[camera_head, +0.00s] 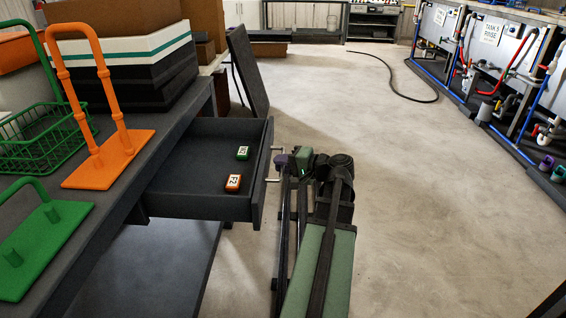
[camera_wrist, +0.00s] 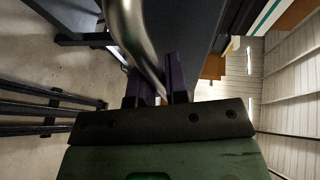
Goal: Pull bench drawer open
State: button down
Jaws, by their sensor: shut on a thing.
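The bench drawer (camera_head: 205,185) is pulled out from the bench at the left in the head view. Inside it lie a green tag (camera_head: 243,153) and an orange tag (camera_head: 233,183). Its metal handle (camera_head: 276,165) is on the drawer's right-hand front. My gripper (camera_head: 281,160) is at that handle, its purple fingers partly hidden by my arm. In the wrist view, the purple fingers of my gripper (camera_wrist: 160,82) are shut on the curved metal handle (camera_wrist: 135,35), close against the dark drawer front (camera_wrist: 185,25).
A dark panel (camera_head: 247,70) leans behind the drawer. Tanks with pipes (camera_head: 490,50) line the right. A black hose (camera_head: 400,93) lies on the otherwise open floor.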

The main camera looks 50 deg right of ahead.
jog(key=shift+s+d, duration=0.3)
jog(key=shift+s, duration=0.1)
jog(key=c, duration=1.1)
grip_release()
jog(key=shift+w+a, duration=0.1)
jog(key=shift+c, duration=0.2)
jog(key=p+v, duration=0.2)
jog(key=v, duration=0.8)
jog(key=shift+s, duration=0.4)
jog(key=shift+r, duration=0.1)
